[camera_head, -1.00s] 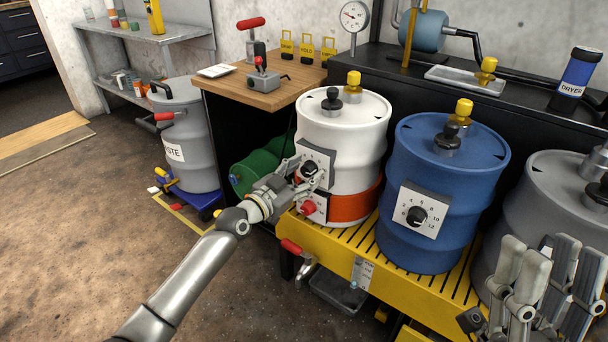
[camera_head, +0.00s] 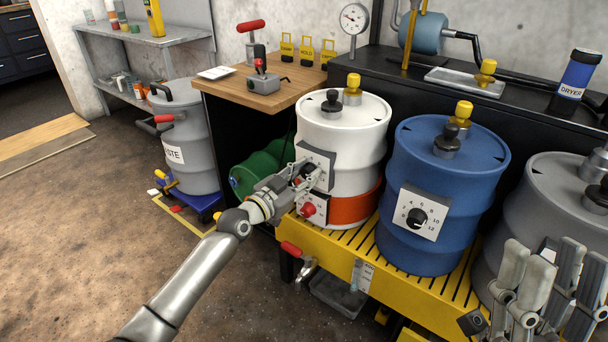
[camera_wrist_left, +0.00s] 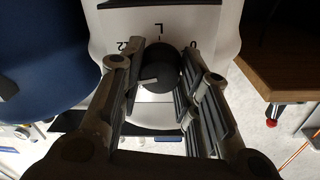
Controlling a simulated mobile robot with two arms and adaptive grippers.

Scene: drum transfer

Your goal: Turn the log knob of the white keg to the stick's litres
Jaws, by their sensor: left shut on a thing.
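The white keg (camera_head: 340,140) with an orange band stands on the yellow grated bench. Its log knob (camera_wrist_left: 166,70) is black and round, on a small dial plate on the keg's front. My left gripper (camera_head: 303,172) is shut on the log knob, with fingers on both sides of it in the left wrist view (camera_wrist_left: 164,78). There a pale pointer on the knob points left; the marks L, 0 and a partly hidden 12 show upside down. Other dial numbers are hidden. I cannot make out a stick reading. My right gripper (camera_head: 545,290) is open and empty at the lower right.
A red knob (camera_head: 308,209) sits just below the dial plate. A blue drum (camera_head: 440,180) with its own dial stands right of the keg, then a grey drum (camera_head: 550,200). A wooden table (camera_head: 270,90) is behind left. A green cylinder (camera_head: 255,175) lies behind my left gripper.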

